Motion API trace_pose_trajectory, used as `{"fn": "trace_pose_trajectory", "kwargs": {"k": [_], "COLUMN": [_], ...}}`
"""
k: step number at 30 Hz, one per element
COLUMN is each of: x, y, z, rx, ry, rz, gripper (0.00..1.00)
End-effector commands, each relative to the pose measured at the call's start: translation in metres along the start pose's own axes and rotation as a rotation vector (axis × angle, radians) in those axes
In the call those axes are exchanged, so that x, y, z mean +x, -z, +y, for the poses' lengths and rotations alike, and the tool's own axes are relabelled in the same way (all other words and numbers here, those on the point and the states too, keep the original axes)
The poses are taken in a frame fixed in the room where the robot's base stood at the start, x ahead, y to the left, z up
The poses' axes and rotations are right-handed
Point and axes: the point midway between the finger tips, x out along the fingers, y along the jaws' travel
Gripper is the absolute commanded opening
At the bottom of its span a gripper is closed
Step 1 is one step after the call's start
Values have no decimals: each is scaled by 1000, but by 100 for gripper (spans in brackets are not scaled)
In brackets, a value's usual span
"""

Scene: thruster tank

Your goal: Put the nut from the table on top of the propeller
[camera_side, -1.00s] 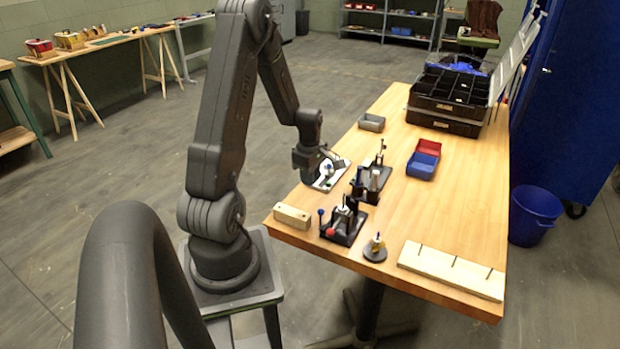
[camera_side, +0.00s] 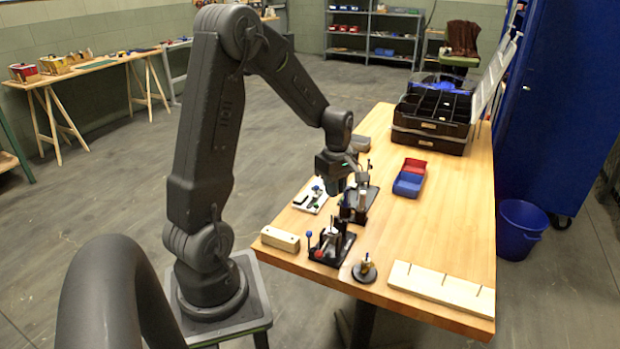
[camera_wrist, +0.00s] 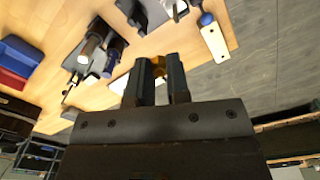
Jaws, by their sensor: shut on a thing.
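My gripper (camera_wrist: 158,80) is shut on a small brass-coloured nut (camera_wrist: 158,67), which shows between the fingertips in the wrist view. In the side view my gripper (camera_side: 337,185) hangs above the table beside the far black fixture (camera_side: 362,203); the nut is hidden or too small there. I cannot make out the propeller for certain.
A wooden block (camera_side: 280,239) lies at the table's left edge. A round dark stand (camera_side: 365,270) with a brass-coloured top and a slotted wooden board (camera_side: 441,288) are at the front. Red (camera_side: 414,167) and blue (camera_side: 407,185) bins stand farther back.

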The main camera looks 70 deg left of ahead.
Motion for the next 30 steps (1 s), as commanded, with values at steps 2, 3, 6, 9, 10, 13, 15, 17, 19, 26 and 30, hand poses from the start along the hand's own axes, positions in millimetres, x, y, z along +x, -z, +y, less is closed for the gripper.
{"fn": "trace_pose_trajectory", "kwargs": {"k": [2,3,6,9,10,13,15,17,19,26,30], "x": [0,0,0,0,0,0,10,20,29,52,62], "y": [-34,-50,-80,-104,-110,-127,-129,-128,-128,-127,-127], "z": [4,5,4,2,1,-1,-3,-3,-2,-2,-2], "rx": [110,158,257,334,354,410,417,414,413,411,411], "ry": [0,0,0,0,0,0,6,6,5,2,2], "rz": [0,0,0,0,0,0,-1,-1,-1,0,0], "gripper": [0,0,0,0,0,0,0,0,0,0,0]}}
